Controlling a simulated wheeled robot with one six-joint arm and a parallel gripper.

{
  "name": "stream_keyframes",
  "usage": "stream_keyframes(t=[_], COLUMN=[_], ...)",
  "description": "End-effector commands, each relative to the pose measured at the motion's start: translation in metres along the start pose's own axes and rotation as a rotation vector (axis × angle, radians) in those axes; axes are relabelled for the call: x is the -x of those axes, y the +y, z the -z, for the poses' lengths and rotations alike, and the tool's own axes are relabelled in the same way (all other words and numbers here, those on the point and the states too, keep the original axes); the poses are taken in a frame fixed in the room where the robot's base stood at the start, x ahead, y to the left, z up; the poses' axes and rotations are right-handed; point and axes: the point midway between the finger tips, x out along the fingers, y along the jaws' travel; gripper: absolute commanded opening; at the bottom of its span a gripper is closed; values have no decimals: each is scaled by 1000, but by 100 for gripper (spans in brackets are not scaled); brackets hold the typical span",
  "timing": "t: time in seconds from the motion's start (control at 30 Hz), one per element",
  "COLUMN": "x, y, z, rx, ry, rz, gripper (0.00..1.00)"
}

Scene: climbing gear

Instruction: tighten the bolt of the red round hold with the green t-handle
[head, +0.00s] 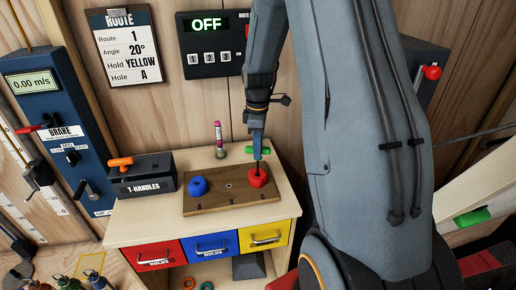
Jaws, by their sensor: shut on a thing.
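The red round hold (258,178) sits at the right end of the wooden board (226,204) on the cabinet top. My gripper (258,152) is above it, shut on the green t-handle (250,150). The handle's shaft points down to the middle of the red hold; whether its tip is seated in the bolt is too small to tell. The bolt itself is hidden. A blue hold (197,186) sits at the left part of the same board.
A T-HANDLES box (146,180) with an orange t-handle (120,162) on it stands left of the board. A pink-topped tube (218,138) stands behind the board. Red, blue and yellow drawers (210,246) are below. My arm covers the right side.

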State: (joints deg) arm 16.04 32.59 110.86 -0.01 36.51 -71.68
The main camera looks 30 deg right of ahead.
Motion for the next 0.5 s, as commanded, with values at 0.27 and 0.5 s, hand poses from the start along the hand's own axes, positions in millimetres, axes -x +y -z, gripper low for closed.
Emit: stream_keyframes(t=[0.27, 0.5], x=[-3, -4], y=[-3, -3], z=[-1, -1], rx=[-353, -531], ry=[-3, -4], rz=[7, 6], gripper=[0, 0])
